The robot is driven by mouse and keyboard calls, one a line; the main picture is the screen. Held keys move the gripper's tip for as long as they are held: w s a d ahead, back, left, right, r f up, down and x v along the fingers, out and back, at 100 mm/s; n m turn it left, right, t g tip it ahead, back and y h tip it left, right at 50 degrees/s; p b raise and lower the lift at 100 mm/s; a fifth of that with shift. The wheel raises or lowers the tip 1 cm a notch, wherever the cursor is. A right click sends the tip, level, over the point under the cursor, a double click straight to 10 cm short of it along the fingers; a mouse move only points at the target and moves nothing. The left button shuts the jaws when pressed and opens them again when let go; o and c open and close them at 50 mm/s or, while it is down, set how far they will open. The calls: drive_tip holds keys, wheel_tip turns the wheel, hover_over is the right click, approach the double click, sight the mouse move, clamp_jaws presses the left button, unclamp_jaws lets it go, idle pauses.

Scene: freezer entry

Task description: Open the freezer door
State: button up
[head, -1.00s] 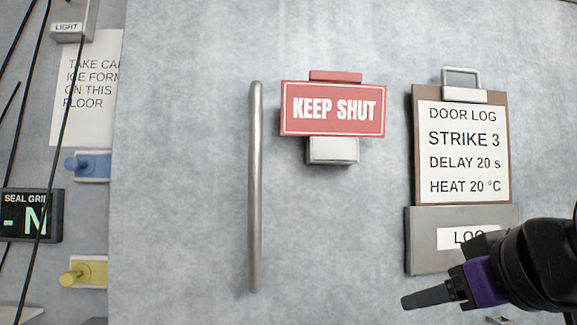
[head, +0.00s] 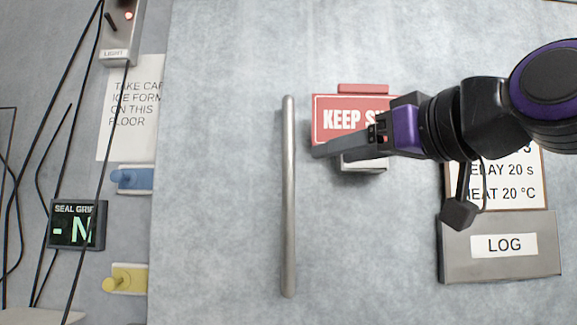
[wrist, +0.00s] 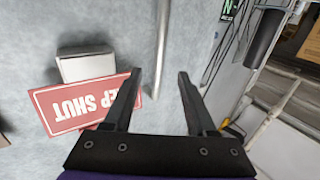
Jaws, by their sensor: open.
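The freezer door (head: 220,220) is a pale, frosted panel and its left edge lies flush beside the wall strip. A long vertical metal bar handle (head: 289,200) stands on it left of centre. In the wrist view the handle (wrist: 162,45) comes down from the top, its lower end between my fingertips in the picture. My gripper (head: 318,151) is open and empty, just right of the handle's upper half in the head view. In the wrist view my gripper (wrist: 165,75) shows two spread dark fingers. Whether they reach around the bar cannot be told.
A red KEEP SHUT sign (head: 335,118) is partly behind my gripper.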

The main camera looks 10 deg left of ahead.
sight(292, 165)
drive_tip(key=p+x, duration=0.1)
drive_tip(key=x, duration=1.2)
drive_tip(key=shift+c, duration=0.2)
clamp_jaws()
idle(0.9)
